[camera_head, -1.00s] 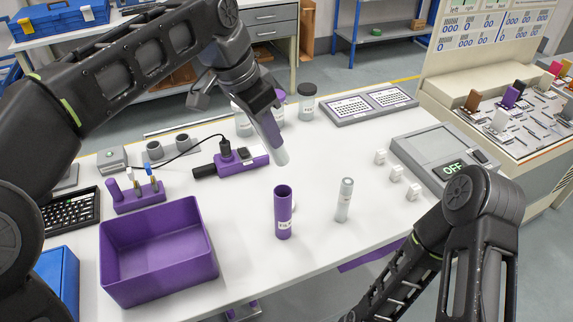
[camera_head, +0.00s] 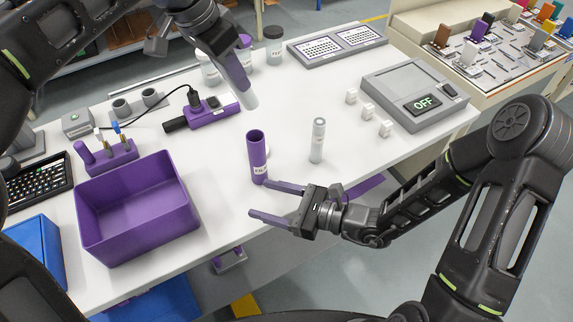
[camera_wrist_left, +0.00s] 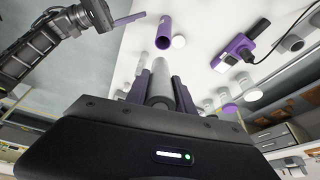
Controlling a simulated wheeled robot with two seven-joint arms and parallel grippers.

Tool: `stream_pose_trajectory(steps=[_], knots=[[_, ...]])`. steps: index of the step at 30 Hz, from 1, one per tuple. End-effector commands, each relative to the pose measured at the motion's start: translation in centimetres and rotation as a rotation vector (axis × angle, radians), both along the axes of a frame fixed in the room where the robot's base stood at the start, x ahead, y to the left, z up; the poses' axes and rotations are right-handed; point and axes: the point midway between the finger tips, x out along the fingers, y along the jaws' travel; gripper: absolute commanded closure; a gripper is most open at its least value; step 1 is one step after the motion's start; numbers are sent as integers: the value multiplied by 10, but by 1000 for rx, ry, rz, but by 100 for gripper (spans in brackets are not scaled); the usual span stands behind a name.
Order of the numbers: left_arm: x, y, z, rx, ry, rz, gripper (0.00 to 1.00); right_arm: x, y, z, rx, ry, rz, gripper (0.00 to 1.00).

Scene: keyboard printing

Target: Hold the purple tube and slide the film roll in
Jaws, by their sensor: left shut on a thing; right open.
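The purple tube (camera_head: 256,160) stands upright near the front edge of the table, with its open end up. It also shows in the left wrist view (camera_wrist_left: 165,30). My left gripper (camera_head: 236,72) is shut on a pale grey film roll (camera_head: 251,101) and holds it pointing down, behind and above the tube. The roll shows between the fingers in the left wrist view (camera_wrist_left: 160,75). My right gripper (camera_head: 265,200) is open and empty, in front of the tube at the table edge. Its fingers point left, apart from the tube.
A purple bin (camera_head: 130,190) is at left, a purple device with a cable (camera_head: 212,112) behind. Small white blocks (camera_head: 367,113) and a grey OFF box (camera_head: 410,85) are at right.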

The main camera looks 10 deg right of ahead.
Motion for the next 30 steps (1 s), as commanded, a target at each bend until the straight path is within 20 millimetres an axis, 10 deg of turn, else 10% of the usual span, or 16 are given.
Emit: stream_pose_trajectory(steps=[9,30], knots=[[0,0,0,0,0,0,100,58,-48,40,126,-58,-283,35],[0,0,0,0,0,0,100,78,-28,41,130,-58,-286,35]])
